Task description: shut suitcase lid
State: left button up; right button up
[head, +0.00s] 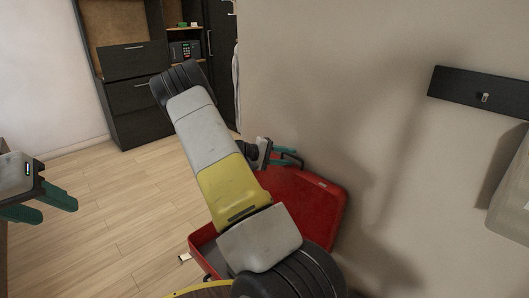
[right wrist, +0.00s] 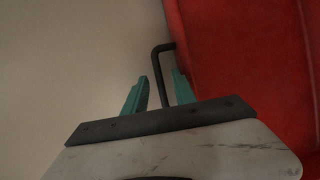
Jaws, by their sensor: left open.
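The red suitcase stands open on the floor by the wall. Its lid (head: 312,205) is raised, and part of its base (head: 203,240) shows to the left of my right arm, which hides much of the case. My right gripper (head: 286,157) is at the top edge of the lid. In the right wrist view its teal fingers (right wrist: 158,92) are apart, with a black handle (right wrist: 158,62) between them and visible gaps beside it. The red lid also fills the right of that view (right wrist: 245,50). My left gripper (head: 48,204) is open and empty at the left edge, far from the suitcase.
The beige wall (head: 400,60) rises close behind and right of the suitcase. A dark cabinet (head: 135,95) stands at the back. The wooden floor (head: 120,210) on the left is clear.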

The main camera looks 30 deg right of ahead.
jog(key=shift+d+f, duration=0.1)
jog(key=shift+d, duration=0.2)
jog(key=shift+s, duration=0.1)
grip_shut()
dwell(1.2)
